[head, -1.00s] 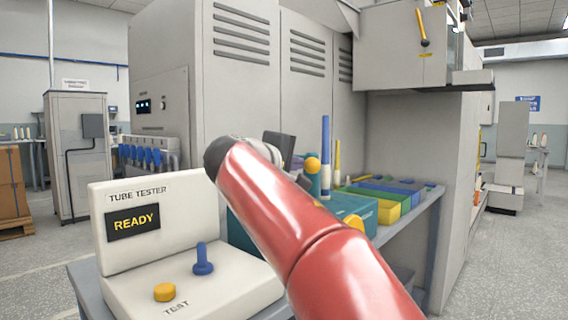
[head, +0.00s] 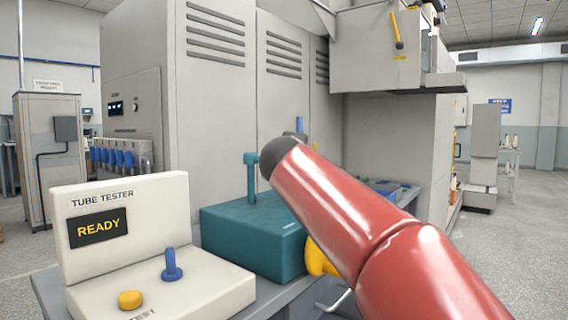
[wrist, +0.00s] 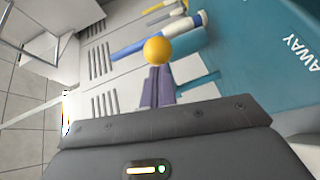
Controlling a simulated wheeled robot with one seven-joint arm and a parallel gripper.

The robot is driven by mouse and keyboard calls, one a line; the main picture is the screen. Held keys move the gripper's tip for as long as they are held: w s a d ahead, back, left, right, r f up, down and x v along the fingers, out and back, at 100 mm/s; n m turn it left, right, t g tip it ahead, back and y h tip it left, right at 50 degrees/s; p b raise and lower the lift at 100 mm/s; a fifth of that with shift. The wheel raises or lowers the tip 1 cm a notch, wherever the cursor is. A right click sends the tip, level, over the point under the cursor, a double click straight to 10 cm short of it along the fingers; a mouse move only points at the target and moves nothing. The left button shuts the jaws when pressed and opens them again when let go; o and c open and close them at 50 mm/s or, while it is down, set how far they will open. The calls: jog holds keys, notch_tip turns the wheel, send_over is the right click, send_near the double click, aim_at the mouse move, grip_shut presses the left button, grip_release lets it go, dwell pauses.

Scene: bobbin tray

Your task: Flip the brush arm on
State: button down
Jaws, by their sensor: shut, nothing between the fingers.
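A yellow ball knob (wrist: 157,51) shows in the wrist view, straight beyond my fingertips. My gripper (wrist: 160,72) is shut and empty; I cannot tell whether its tips touch the knob. A teal box (head: 252,240) with an upright teal post (head: 251,178) stands on the bench in the head view. Its teal surface with the word AWAY (wrist: 298,50) fills the right of the wrist view. A small yellow patch (head: 314,146) shows behind my red arm. My gripper is hidden by that arm in the head view. I cannot make out the rest of the brush arm.
A yellow part (head: 320,258) sticks out at the teal box's right end. A tall grey cabinet (head: 215,130) stands behind; an overhanging unit (head: 375,60) is at upper right.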

jog(key=shift+w+d+r+p, duration=0.1)
jog(key=shift+w+d+p, duration=0.8)
jog(key=shift+w+d, duration=0.9)
jog(key=shift+d, duration=0.1)
jog(key=shift+s+a, duration=0.2)
jog(key=s+a+r+b, duration=0.1)
jog(key=s+r+b, duration=0.1)
jog(key=s, duration=1.1)
jog(key=shift+a+y, duration=0.15)
jog(key=shift+y, duration=0.15)
jog(key=shift+w+r, duration=0.1)
